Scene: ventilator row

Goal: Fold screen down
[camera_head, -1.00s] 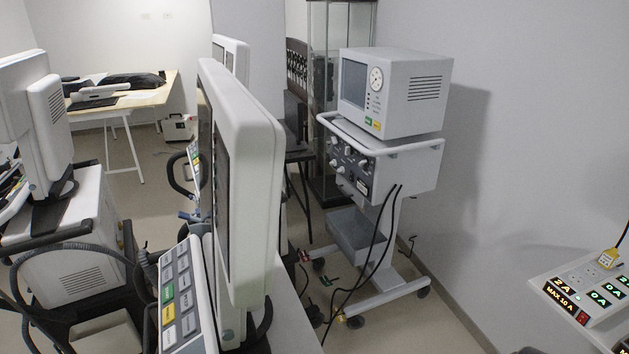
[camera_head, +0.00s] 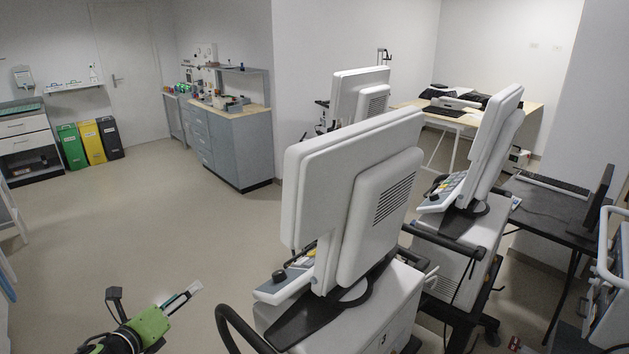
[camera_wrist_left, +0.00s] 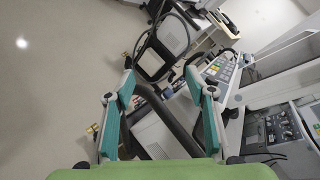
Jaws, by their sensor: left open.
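The nearest ventilator screen (camera_head: 335,180) stands raised on its stand in the head view, its grey-white back towards me. Two more raised screens, one farther back (camera_head: 358,98) and one to the right (camera_head: 490,150), stand behind it. Which screen the task means I cannot tell. My left gripper (camera_head: 184,298) is at the lower left, over open floor and clear of the nearest ventilator. In the left wrist view its teal fingers (camera_wrist_left: 160,76) are spread and empty, with a dark curved handle bar beyond them. A keypad panel (camera_wrist_left: 218,70) shows to the right there. My right gripper is out of view.
A dark table (camera_head: 545,215) stands at the right. Cabinets (camera_head: 235,145) and coloured bins (camera_head: 90,142) line the back. The floor at left is wide and clear.

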